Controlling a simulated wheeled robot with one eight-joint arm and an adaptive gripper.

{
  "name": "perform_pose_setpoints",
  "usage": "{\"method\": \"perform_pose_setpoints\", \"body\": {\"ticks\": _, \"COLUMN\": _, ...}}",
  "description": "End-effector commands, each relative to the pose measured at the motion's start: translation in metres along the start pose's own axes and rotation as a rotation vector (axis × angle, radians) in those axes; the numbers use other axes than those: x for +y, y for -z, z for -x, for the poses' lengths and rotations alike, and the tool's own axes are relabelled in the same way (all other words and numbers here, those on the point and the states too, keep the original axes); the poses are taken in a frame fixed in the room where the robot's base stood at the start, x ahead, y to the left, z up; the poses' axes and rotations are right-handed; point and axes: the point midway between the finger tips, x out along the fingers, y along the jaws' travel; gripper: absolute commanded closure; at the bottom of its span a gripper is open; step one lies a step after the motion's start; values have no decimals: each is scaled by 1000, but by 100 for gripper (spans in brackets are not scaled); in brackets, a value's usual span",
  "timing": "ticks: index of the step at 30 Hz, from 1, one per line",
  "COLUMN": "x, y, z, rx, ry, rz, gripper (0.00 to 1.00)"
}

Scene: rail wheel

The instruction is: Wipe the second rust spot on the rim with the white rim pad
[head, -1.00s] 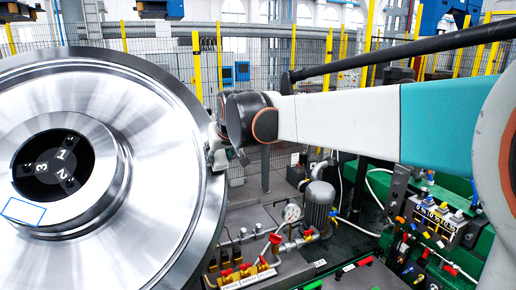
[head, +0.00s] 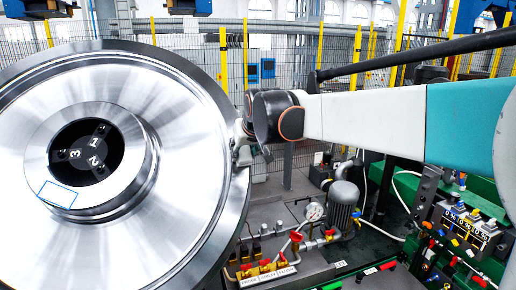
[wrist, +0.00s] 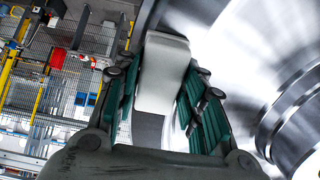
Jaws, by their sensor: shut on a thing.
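The large shiny steel wheel (head: 190,170) fills the left of the head view, and part of it shows at right in the wrist view (wrist: 235,50). My gripper (head: 241,142) is at the wheel's right rim. In the wrist view its green-lined fingers (wrist: 162,85) are shut on the white rim pad (wrist: 164,60), one on each side. The pad's far end lies close to the wheel's dark rim edge; I cannot tell whether it touches. No rust spot can be made out in either view. The rim surface at the pad is hidden.
A hub with numbers 1, 2, 3 (head: 86,153) and a blue outlined square (head: 57,195) is on the wheel. Below my arm are a pressure gauge (head: 314,211), a grey motor (head: 343,205) and red-handled valves (head: 266,268). A control box (head: 464,228) stands at right. Mesh fencing is behind.

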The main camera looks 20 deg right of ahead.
Motion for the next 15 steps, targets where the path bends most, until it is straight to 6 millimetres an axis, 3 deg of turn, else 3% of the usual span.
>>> {"method": "perform_pose_setpoints", "body": {"ticks": 7, "x": 0, "y": 2, "z": 1, "rx": 0, "ry": 1, "rz": 0, "gripper": 82}}
{"method": "perform_pose_setpoints", "body": {"ticks": 15, "x": 0, "y": 22, "z": 2, "rx": 0, "ry": 0, "rz": 0, "gripper": 82}}
